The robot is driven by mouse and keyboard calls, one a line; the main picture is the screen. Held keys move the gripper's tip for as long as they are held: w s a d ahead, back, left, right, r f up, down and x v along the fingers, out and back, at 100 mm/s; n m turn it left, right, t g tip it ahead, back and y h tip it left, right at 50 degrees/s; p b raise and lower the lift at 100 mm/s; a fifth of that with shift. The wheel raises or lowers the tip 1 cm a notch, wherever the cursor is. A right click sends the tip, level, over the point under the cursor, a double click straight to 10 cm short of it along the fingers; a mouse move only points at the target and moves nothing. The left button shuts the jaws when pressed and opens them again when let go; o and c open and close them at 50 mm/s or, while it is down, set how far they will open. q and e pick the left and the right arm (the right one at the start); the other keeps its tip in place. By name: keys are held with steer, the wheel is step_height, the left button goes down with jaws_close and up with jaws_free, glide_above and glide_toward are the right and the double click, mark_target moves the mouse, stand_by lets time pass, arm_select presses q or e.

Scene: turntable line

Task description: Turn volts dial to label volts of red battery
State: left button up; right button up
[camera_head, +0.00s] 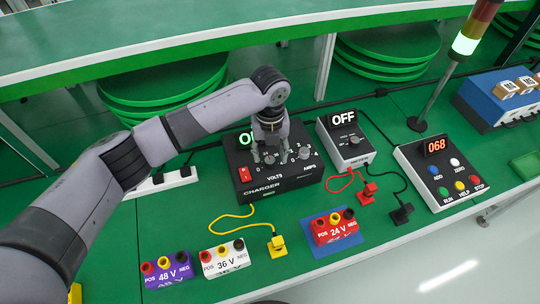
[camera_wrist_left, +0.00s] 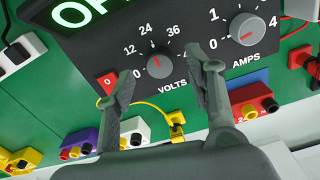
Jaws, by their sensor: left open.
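The black charger (camera_head: 290,183) sits on the green table. Its volts dial (camera_wrist_left: 159,65) is a grey knob with a red mark, which appears to point up near the 24 label; the exact setting is hard to tell. The visible labels run 0, 12, 24, 36. My left gripper (camera_head: 268,150) is over the charger's front. In the left wrist view its open fingers (camera_wrist_left: 163,78) stand either side of the volts dial, apart from it as far as I can see. The red battery (camera_head: 334,228), labelled 24 V, lies on a blue mat and also shows in the left wrist view (camera_wrist_left: 252,101).
The amps dial (camera_wrist_left: 247,28) is right of the volts dial. A red switch (camera_head: 243,174) is at its left. A purple 48 V battery (camera_head: 167,270) and a white 36 V battery (camera_head: 225,259) lie in front, beside a yellow clamp (camera_head: 277,246). A grey meter box (camera_head: 346,140) stands at right.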

mark_target(270, 160)
arm_select(q)
step_height(270, 160, up, 10)
stand_by(0.3)
steer(key=shift+f, duration=0.15)
